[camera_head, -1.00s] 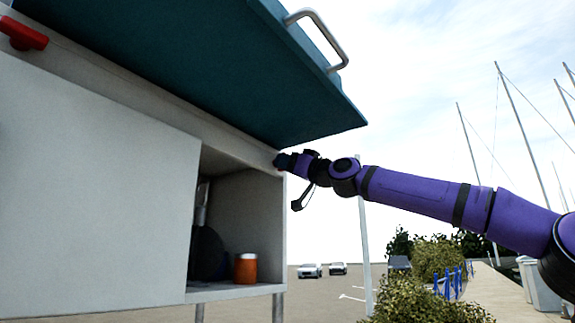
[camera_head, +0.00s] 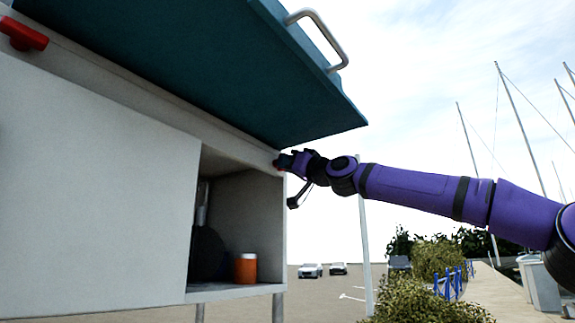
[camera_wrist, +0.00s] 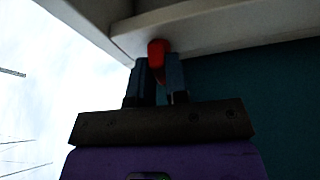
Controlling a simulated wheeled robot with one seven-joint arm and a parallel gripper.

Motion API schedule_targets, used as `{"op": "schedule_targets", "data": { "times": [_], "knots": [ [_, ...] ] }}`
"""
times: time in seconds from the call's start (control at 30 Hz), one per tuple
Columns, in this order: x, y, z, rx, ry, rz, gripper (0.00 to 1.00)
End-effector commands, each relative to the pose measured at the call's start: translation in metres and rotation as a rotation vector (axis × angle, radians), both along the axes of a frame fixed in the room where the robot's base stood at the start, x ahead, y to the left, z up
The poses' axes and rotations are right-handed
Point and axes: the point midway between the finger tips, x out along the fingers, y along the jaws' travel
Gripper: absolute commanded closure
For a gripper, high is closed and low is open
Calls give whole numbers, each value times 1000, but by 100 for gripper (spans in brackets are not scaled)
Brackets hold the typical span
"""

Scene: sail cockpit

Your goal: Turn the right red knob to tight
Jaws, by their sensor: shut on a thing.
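The right red knob (camera_wrist: 157,50) shows between the two fingers of my gripper (camera_wrist: 162,80) in the wrist view, under a pale ledge. My gripper is shut on it. In the head view my gripper (camera_head: 283,162) is at the right end of the white cabinet's upper strip, and only a little red of the knob (camera_head: 276,163) shows there. The knob's exact turn angle is hard to tell, since the fingers cover much of it. Another red knob (camera_head: 22,35) sits on the same strip at the upper left, away from my gripper.
A teal panel (camera_head: 230,75) with a metal handle (camera_head: 318,35) overhangs the cabinet, close above my gripper. An open compartment below holds an orange jar (camera_head: 246,268) and a dark round object (camera_head: 207,252). Open air lies to the right of the cabinet.

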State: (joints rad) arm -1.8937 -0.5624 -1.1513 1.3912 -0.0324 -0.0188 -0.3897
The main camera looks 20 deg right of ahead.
Motion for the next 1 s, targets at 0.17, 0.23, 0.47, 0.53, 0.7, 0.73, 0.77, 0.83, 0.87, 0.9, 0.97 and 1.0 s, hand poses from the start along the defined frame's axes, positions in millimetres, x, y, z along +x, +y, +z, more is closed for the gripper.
{"op": "schedule_targets", "data": {
  "times": [0.17, 0.23, 0.47, 0.53, 0.7, 0.73, 0.77, 0.83, 0.87, 0.9, 0.97, 1.0],
  "knots": [
    [-1, 1, 0, 109, 81, -5, 100],
    [-1, 2, 0, 160, 119, -6, 100],
    [-2, 3, 1, 338, 248, -8, 100],
    [-2, 3, 1, 392, 286, -8, 100],
    [-3, 3, 2, 495, 359, -5, 100],
    [-2, 3, 2, 508, 369, -6, 100],
    [-3, 3, 2, 523, 379, -5, 100],
    [-3, 4, 2, 550, 400, -5, 100],
    [-3, 4, 2, 562, 409, -4, 100],
    [-3, 3, 3, 578, 419, -5, 100],
    [-3, 4, 2, 596, 434, -5, 100],
    [-3, 4, 3, 610, 444, -5, 100]
  ]
}}
